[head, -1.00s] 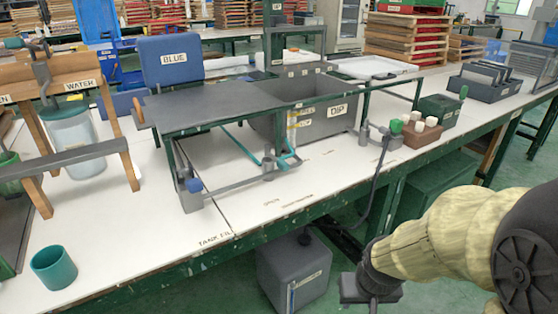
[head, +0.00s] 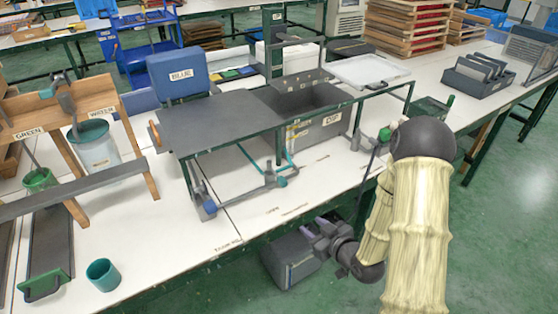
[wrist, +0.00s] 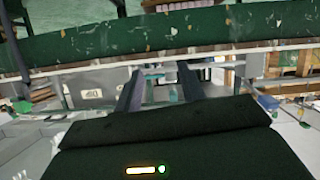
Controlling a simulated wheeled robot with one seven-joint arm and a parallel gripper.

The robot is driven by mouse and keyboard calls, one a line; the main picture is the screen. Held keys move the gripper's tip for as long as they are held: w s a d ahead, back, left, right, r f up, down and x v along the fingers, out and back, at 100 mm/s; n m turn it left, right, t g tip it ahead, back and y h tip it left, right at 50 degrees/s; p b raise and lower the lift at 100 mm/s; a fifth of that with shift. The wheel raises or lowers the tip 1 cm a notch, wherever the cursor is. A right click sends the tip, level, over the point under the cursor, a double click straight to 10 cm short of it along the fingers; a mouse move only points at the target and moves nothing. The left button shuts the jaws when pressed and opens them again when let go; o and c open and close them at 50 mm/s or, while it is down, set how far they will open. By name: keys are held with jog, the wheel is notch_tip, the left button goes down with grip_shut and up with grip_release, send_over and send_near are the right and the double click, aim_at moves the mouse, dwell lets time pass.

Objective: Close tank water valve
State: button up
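The grey tank labelled DIP (head: 325,128) stands on the white bench, beside a dark raised plate. Teal piping runs down its front to a low grey pipe with a teal fitting (head: 282,181). A blue knob (head: 209,207) sits at the pipe's left end, and a green knob (head: 385,135) stands right of the tank. I cannot tell which of these is the water valve. My gripper (head: 309,231) is in front of the bench edge, apart from the piping. Its two fingers also show in the wrist view (wrist: 160,74), spread with nothing between them.
A wooden stand with a WATER bucket (head: 95,148) and a teal cup (head: 103,275) are at left. A dark rack (head: 484,80) is at right. The bench front between cup and pipe is clear.

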aim_at(281, 180)
notch_tip(281, 180, up, 7)
jog(key=s+m+t+y+p, duration=0.1)
jog(key=t+y+p, duration=0.1)
jog(key=t+p, duration=0.1)
jog(key=shift+s+a+t+y+p, duration=0.3)
jog(key=shift+a+p, duration=0.1)
jog(key=shift+p, duration=0.2)
jog(key=shift+w+a+f+b, duration=0.1)
jog(key=shift+w+b, duration=0.05)
jog(key=shift+b, duration=0.35)
jog(key=b+x, duration=0.8)
jog(key=x, duration=0.9)
jog(key=shift+a, duration=0.1)
